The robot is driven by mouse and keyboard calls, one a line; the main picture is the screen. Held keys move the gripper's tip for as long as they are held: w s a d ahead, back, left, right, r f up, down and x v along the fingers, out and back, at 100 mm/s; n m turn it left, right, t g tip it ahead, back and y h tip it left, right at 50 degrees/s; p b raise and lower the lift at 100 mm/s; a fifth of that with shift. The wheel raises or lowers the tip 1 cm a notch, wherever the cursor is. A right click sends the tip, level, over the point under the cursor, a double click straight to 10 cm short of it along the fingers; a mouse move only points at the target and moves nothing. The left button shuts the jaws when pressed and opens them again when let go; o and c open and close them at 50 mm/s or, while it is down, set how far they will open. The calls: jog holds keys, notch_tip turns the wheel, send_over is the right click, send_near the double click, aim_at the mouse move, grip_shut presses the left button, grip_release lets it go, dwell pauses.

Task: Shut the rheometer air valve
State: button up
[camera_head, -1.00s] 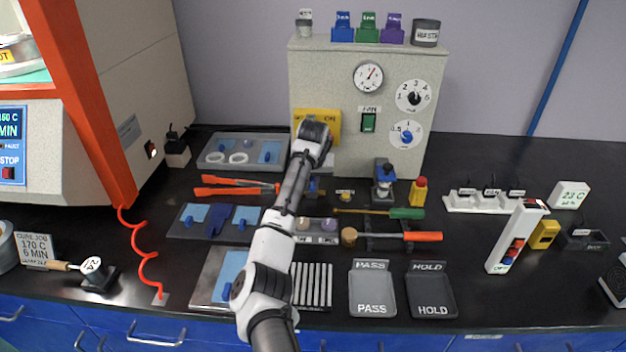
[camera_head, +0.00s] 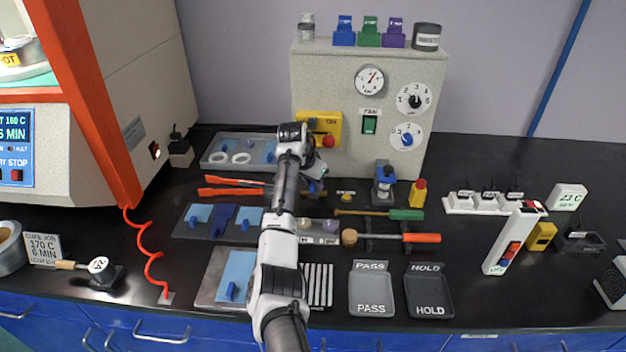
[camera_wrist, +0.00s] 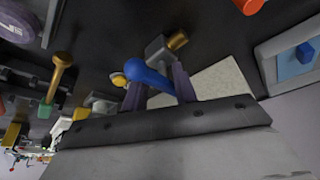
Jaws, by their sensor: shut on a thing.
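The air valve shows in the wrist view as a blue lever (camera_wrist: 148,76) beside a grey and brass valve body (camera_wrist: 162,46). My gripper (camera_wrist: 158,88) has one finger on each side of the blue lever and is shut on it. In the head view my gripper (camera_head: 316,170) is low in front of the grey cabinet (camera_head: 345,90), largely behind my wrist. The valve is mostly hidden by my arm there, so the lever's angle cannot be told from that view.
A yellow panel with a red button (camera_head: 328,141) is just above my gripper. Orange-handled tools (camera_head: 232,187) lie to the left. A small dark stand (camera_head: 384,185) and a red-and-yellow bottle (camera_head: 418,192) stand to the right. PASS (camera_head: 371,290) and HOLD (camera_head: 430,292) trays lie in front.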

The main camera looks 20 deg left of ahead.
jog(key=shift+o, duration=0.9)
jog(key=shift+w+d+r+m+h, duration=0.15)
jog(key=shift+m+h, duration=0.1)
jog(key=shift+m, duration=0.4)
jog(key=shift+d+f+m+h, duration=0.15)
jog(key=shift+m+h, duration=0.1)
jog(key=shift+m, duration=0.4)
jog(key=shift+o, duration=0.3)
jog(key=shift+r, duration=0.1)
jog(key=o, duration=0.8)
jog(key=shift+o, duration=0.2)
jog(key=shift+a, duration=0.1)
jog(key=b+v, duration=0.3)
jog(key=v, duration=1)
jog(key=shift+r, duration=0.4)
